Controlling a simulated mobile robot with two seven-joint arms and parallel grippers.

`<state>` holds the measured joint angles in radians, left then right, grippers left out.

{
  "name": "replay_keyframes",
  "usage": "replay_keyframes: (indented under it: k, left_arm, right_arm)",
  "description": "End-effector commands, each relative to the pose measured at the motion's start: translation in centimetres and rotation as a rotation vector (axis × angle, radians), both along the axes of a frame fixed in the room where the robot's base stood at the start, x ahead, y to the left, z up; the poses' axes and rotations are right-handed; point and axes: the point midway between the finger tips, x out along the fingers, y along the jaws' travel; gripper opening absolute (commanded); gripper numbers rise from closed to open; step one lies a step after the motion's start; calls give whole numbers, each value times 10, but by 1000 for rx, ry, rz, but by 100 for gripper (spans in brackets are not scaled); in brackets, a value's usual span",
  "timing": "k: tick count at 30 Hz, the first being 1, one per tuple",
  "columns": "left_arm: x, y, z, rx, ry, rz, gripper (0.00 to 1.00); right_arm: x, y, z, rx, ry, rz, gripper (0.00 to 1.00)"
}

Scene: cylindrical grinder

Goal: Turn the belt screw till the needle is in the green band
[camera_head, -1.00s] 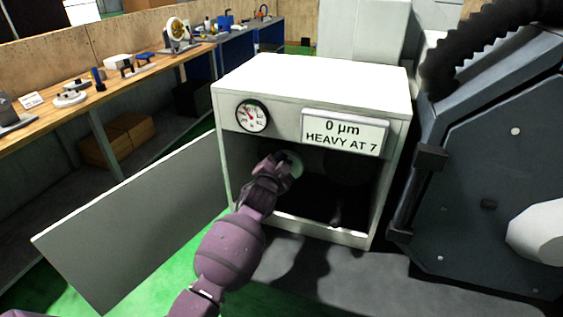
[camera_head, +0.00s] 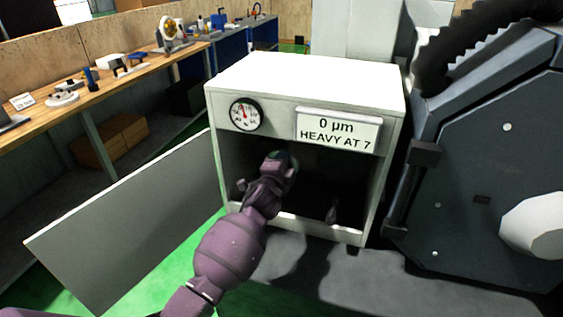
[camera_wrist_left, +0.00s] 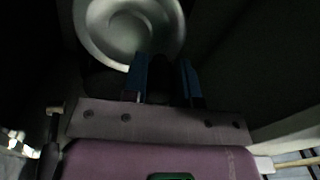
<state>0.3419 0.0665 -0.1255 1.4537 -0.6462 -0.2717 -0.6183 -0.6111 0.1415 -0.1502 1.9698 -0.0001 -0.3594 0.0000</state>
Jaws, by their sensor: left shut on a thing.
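The dial (camera_head: 245,114) with a red needle is at the upper left of the white cabinet front; the needle points up and slightly left, but the green band is too small to make out. My left gripper (camera_head: 283,162) reaches into the open, dark cabinet below the dial. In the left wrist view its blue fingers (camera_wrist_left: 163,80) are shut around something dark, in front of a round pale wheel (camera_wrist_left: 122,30). The belt screw is mostly hidden between the fingers. My right gripper is not in view.
The white cabinet (camera_head: 305,82) has its door (camera_head: 130,220) swung open to the left. A sign (camera_head: 338,130) reads "0 µm HEAVY AT 7". A dark machine housing (camera_head: 480,170) stands close on the right. A workbench (camera_head: 100,92) with tools runs along the left.

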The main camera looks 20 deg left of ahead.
Motion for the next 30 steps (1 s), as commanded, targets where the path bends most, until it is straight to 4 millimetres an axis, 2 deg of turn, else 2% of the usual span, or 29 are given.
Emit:
replay_keyframes:
  k: [9, 22, 23, 24, 27, 30]
  left_arm:
    - [0, -3, -2, 89, -2, 0, 3]
    - [0, -4, -2, 96, -2, 0, 3]
    - [0, -4, -2, 96, -2, 0, 31]
    - [0, -4, -2, 95, -2, 0, 37]
    - [0, -4, -2, 95, -2, 0, 52]
    - [0, -4, -2, 95, -2, 0, 52]
  right_arm:
    - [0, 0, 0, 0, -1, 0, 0]
    - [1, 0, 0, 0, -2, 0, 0]
    - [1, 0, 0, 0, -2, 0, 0]
    - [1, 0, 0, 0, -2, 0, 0]
    - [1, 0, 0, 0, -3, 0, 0]
    - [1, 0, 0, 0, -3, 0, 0]
